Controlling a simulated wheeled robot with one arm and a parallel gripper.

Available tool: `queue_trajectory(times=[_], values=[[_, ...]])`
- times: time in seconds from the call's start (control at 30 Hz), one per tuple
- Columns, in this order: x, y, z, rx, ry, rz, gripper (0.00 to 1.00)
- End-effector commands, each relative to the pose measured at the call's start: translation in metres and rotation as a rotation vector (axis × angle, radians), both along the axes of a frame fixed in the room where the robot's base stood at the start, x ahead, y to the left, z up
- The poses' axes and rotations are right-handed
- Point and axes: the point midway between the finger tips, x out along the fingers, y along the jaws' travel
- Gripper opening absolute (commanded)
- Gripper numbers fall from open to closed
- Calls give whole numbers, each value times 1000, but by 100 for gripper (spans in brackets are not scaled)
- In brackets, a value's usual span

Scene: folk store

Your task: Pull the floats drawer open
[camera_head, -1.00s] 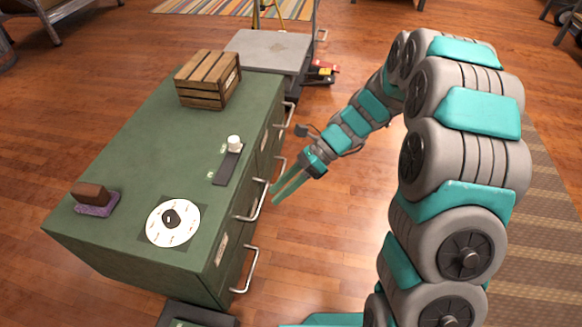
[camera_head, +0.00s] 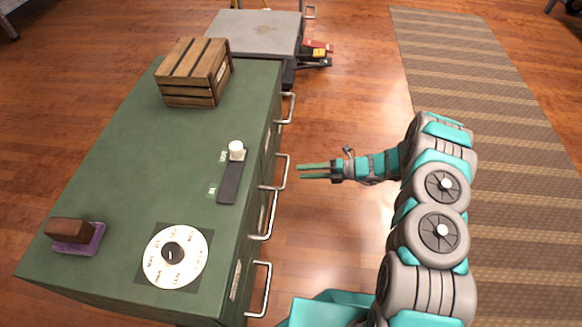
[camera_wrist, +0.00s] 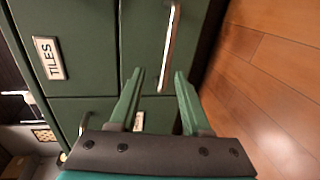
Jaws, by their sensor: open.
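The green cabinet (camera_head: 125,150) has a row of silver bar handles along its right side, and its drawers look shut. My gripper (camera_head: 299,172) is open and empty, its fingers pointing left at a middle handle (camera_head: 282,172) with a small gap. In the wrist view, my gripper (camera_wrist: 159,74) has a bar handle (camera_wrist: 170,45) ahead, lined up between its fingertips. A drawer labelled TILES (camera_wrist: 48,58) shows at the left. Another label (camera_wrist: 139,121) is partly hidden by a finger and unreadable. I cannot read a floats label in either view.
On the cabinet top are a wooden crate (camera_head: 193,72), a white dial (camera_head: 190,264), a dark slider strip with a white knob (camera_head: 236,150) and a brown block (camera_head: 70,230). A grey-topped cart (camera_head: 255,31) stands behind.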

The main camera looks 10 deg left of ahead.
Motion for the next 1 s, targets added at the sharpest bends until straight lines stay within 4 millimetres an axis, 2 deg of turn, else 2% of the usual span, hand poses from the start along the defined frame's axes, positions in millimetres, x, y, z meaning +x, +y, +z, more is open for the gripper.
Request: queue_trajectory(times=[0.03,0.23,0.6,0.7,1.0], values=[[1,-1,-6,2,17,-13,48],[2,6,-13,5,41,-27,48],[-1,58,-25,2,38,-24,48],[-1,67,-26,2,38,-26,48],[-1,74,-27,2,36,-28,48]])
